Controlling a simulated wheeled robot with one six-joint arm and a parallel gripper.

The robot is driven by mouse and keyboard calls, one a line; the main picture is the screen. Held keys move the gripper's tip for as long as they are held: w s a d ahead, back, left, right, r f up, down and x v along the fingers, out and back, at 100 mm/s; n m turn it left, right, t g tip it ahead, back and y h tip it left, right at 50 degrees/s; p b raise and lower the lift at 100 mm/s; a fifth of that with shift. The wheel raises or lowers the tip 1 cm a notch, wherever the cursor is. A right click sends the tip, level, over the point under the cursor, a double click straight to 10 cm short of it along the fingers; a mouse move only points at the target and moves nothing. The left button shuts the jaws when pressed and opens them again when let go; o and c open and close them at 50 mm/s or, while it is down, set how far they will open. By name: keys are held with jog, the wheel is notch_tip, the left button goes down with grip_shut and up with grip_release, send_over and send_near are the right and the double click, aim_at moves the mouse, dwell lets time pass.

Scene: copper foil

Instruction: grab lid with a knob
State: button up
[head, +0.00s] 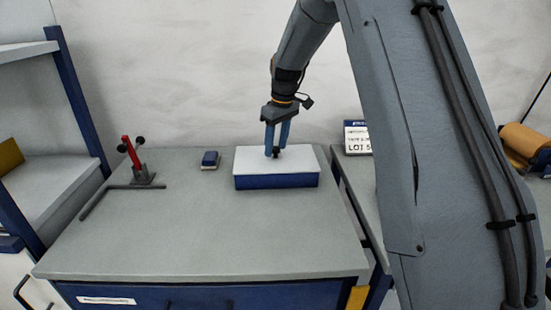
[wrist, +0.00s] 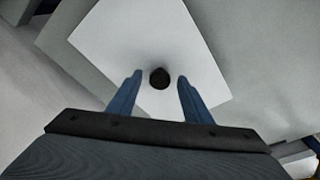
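The lid (head: 300,161) is a flat white rectangle on top of a blue box (head: 277,182) on the grey workbench. Its knob (head: 276,154) is small and dark, and in the wrist view the round black knob (wrist: 159,78) stands near the middle of the white lid (wrist: 110,45). My gripper (head: 276,150) points down over the lid with its two blue fingers around the knob's position. In the wrist view my gripper (wrist: 160,80) has its fingers apart, one on each side of the knob, with a gap to it on both sides.
A red-handled toggle clamp (head: 135,160) stands on the workbench (head: 210,240) at the left. A lettered sign (head: 357,137) is behind on the right. The bench front is clear.

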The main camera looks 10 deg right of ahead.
grip_shut()
jog(key=shift+r, duration=0.1)
